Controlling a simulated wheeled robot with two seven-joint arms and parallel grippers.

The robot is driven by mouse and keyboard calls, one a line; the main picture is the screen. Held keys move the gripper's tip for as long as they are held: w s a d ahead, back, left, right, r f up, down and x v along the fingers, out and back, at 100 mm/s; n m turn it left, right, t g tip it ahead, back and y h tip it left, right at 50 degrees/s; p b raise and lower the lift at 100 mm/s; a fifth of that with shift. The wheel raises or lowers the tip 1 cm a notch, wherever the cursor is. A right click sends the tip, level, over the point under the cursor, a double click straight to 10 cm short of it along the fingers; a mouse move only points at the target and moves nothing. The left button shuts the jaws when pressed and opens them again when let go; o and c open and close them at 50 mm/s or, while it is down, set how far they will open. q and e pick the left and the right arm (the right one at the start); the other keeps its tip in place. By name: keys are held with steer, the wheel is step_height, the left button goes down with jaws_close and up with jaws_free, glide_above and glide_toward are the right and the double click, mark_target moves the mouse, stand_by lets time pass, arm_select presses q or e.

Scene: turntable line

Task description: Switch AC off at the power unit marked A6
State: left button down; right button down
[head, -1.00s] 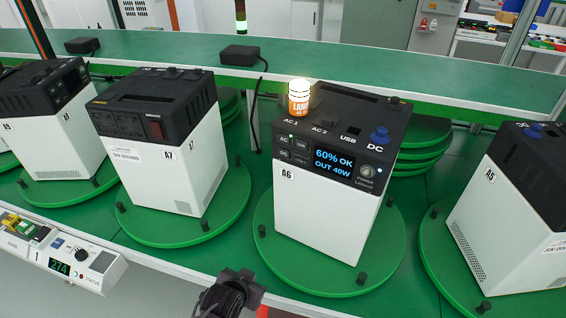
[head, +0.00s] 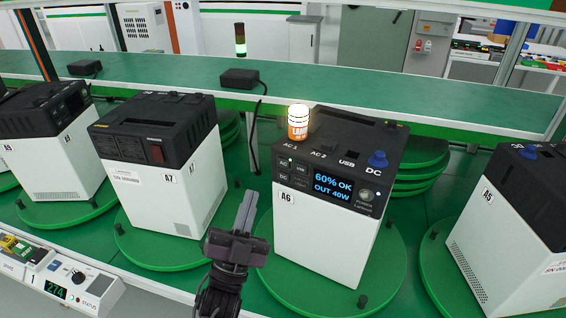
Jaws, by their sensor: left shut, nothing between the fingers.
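The power unit A6 (head: 322,238) stands on a green turntable (head: 392,272), its black panel facing me. Its display (head: 335,189) reads 60% OK, OUT 40W. The AC button (head: 285,162) is at the panel's upper left, with a small lit dot beside it; the DC button (head: 284,178) is below it. A lit lamp (head: 298,122) sits in the top at AC 1, and a blue plug (head: 377,160) at DC. My left gripper (head: 246,200) is shut and empty, pointing up, left of A6 in the picture and below the AC button's height. My right gripper is not in view.
Unit A7 (head: 148,200) stands left on its own turntable, showing its other side. Unit A5 (head: 490,235) stands at the right. A control box (head: 70,282) reading 274 is on the front rail. A black adapter (head: 240,78) with a cable lies on the shelf behind.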

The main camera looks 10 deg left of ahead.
arm_select(q)
steer(key=shift+w, duration=0.1)
stand_by(0.3)
steer(key=b, duration=0.3)
glide_toward(283, 154)
step_height(283, 154, up, 3)
steer(key=w, duration=0.1)
steer(key=shift+w+d+r, duration=0.1)
steer(key=shift+w+r, duration=0.25)
steer(key=shift+w, duration=0.4)
steer(key=shift+w, duration=0.1)
stand_by(1.2)
steer(key=shift+w+d, duration=0.15)
steer(key=shift+w, duration=0.15)
steer(key=shift+w+b, duration=0.3)
steer(key=shift+b, duration=0.05)
stand_by(0.5)
steer(key=shift+s, duration=0.75)
